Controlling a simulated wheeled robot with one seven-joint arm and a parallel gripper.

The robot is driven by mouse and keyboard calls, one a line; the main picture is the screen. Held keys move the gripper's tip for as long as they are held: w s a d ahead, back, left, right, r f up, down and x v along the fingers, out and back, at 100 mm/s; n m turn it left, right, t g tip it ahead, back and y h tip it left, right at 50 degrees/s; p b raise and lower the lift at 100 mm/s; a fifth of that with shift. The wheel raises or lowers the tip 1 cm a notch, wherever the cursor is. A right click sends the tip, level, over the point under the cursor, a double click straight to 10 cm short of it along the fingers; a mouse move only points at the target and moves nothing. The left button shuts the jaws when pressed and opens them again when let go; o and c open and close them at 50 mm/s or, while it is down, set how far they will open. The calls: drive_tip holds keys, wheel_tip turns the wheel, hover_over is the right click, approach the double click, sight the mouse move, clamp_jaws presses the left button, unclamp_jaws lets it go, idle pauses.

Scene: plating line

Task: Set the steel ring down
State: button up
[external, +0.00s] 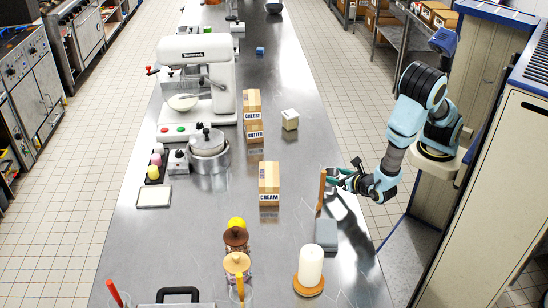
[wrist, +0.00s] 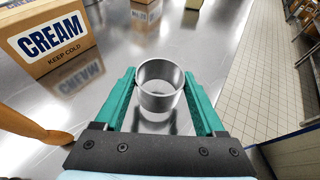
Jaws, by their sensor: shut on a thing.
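The steel ring (wrist: 160,99) is a short, open, shiny cylinder between the two teal fingers of my gripper (wrist: 159,76) in the wrist view. The fingers press on its left and right sides, and its open top faces the camera. In the external view my gripper (external: 339,178) is over the right part of the steel counter (external: 225,255), and the ring (external: 330,172) shows only small at its tip. A reflection lies below the ring; I cannot tell whether its bottom touches the counter.
A CREAM box (external: 269,183) stands left of my gripper, large in the wrist view (wrist: 42,35). Bare counter lies beyond my gripper.

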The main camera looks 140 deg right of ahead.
drive_tip(key=shift+f, duration=0.85)
drive_tip(key=shift+f, duration=0.2)
drive_tip(key=o, duration=1.3)
drive_tip(key=shift+r, duration=0.1)
drive_tip(key=shift+o, duration=0.2)
